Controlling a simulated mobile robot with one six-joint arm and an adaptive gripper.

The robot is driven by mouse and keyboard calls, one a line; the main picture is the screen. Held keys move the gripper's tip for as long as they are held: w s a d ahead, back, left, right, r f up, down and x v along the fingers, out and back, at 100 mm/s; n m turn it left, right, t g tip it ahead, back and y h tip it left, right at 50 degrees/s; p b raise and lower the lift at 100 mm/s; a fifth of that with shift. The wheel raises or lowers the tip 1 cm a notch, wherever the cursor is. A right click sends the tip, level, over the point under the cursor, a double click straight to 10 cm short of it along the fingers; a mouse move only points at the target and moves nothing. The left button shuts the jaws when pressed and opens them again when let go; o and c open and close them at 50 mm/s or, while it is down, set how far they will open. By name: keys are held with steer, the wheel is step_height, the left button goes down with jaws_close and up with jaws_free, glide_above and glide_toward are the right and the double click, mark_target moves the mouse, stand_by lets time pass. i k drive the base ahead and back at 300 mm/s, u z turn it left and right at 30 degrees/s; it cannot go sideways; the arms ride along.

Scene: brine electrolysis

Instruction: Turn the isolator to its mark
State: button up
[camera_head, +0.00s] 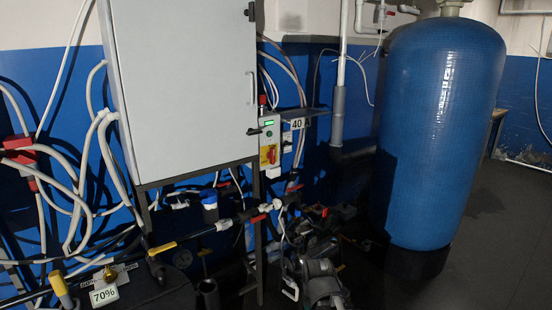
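The isolator (269,155) is a red rotary handle on a yellow plate. It sits on the front of a narrow light-grey control box (270,128), right of the big cabinet's lower edge. The box also carries a small green display (268,122) and a dark knob or lever at its left side. I cannot make out my gripper in this view.
A large grey cabinet (185,80) stands on a frame at left. A tall blue tank (440,130) stands at right. Pump-like equipment (322,275) is below the isolator. Dark floor (495,250) is clear at right.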

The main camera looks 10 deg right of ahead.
mark_target(270, 155)
steer(key=k, duration=1)
steer(key=z, duration=0.25)
steer(key=i, duration=0.35)
steer(key=z, duration=0.6)
steer(key=i, duration=1.7)
steer(key=u, duration=0.75)
